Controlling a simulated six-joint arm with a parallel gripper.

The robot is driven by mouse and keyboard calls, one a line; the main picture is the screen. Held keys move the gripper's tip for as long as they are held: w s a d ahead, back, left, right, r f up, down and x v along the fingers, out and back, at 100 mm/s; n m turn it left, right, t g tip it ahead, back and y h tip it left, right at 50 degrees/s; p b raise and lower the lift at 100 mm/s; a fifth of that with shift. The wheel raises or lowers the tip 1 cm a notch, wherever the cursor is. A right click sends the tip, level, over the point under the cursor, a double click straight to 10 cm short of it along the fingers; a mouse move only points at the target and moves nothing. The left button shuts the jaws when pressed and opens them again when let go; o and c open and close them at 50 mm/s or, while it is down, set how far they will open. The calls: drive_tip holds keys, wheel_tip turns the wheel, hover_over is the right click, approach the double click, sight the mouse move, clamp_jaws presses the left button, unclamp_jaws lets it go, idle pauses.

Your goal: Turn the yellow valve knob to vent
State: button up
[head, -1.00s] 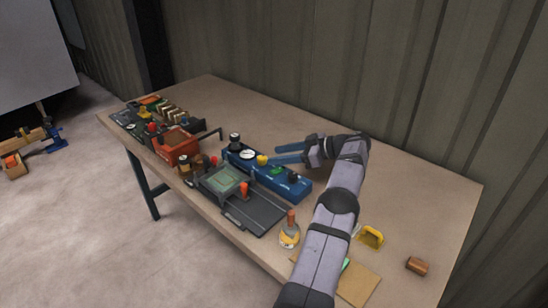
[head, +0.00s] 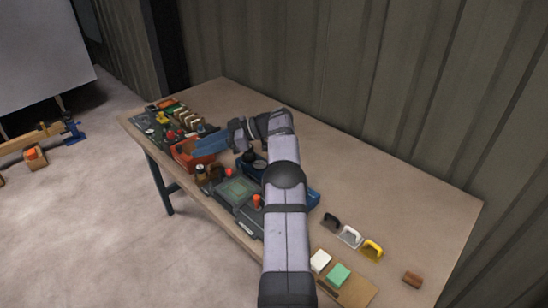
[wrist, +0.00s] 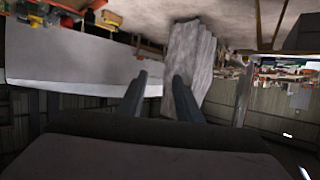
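The blue valve panel (head: 314,197) lies on the bench, mostly hidden behind my arm in the head view. Its yellow knob cannot be seen now; my arm covers that part. A dark round knob shows at the panel's far left end.
A grey device with a green screen (head: 238,190) stands in front of the panel. Green boards and small parts (head: 160,119) crowd the far left end. White, green and yellow items (head: 372,250) and a brown block (head: 412,280) lie at right. The back right bench is clear.

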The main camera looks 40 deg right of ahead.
drive_tip(key=w+a+r+m+t+y+p, duration=0.2)
drive_tip(key=w+a+r+m+t+p, duration=0.55)
drive_tip(key=a+r, duration=0.65)
drive_tip(key=s+d+f+m+h, duration=0.1)
drive_tip(key=d+f+m+h, duration=0.35)
drive_tip(key=d+h, duration=0.25)
drive_tip(key=d+f+m+t+h+b, duration=0.1)
drive_tip(key=d+f+m+h, duration=0.2)
drive_tip(key=d+m+h, duration=0.35)
drive_tip(key=s+d+f+m+h, duration=0.1)
drive_tip(key=d+f+m+h, duration=0.2)
drive_tip(key=d+m+h, duration=0.4)
drive_tip(key=s+d+f+g+h, duration=0.1)
drive_tip(key=s+d+f+g, duration=0.1)
drive_tip(key=s+f+g, duration=0.2)
drive_tip(key=s+d+f+g+h, duration=0.2)
drive_tip(key=s+d+f+g, duration=0.1)
drive_tip(key=s+f, duration=0.3)
drive_tip(key=s+d+f+g+h, duration=0.2)
drive_tip(key=s+f+g, duration=0.3)
drive_tip(key=s, duration=0.3)
drive_tip(key=shift+d+f+g, duration=0.25)
drive_tip(key=shift+d+f, duration=0.2)
drive_tip(key=shift+f, duration=0.05)
drive_tip(key=shift+a+f+n+y, duration=0.15)
drive_tip(key=shift+f+n+y, duration=0.15)
drive_tip(key=shift+n, duration=1.05)
drive_tip(key=shift+w+d, duration=0.1)
drive_tip(key=shift+d, duration=0.1)
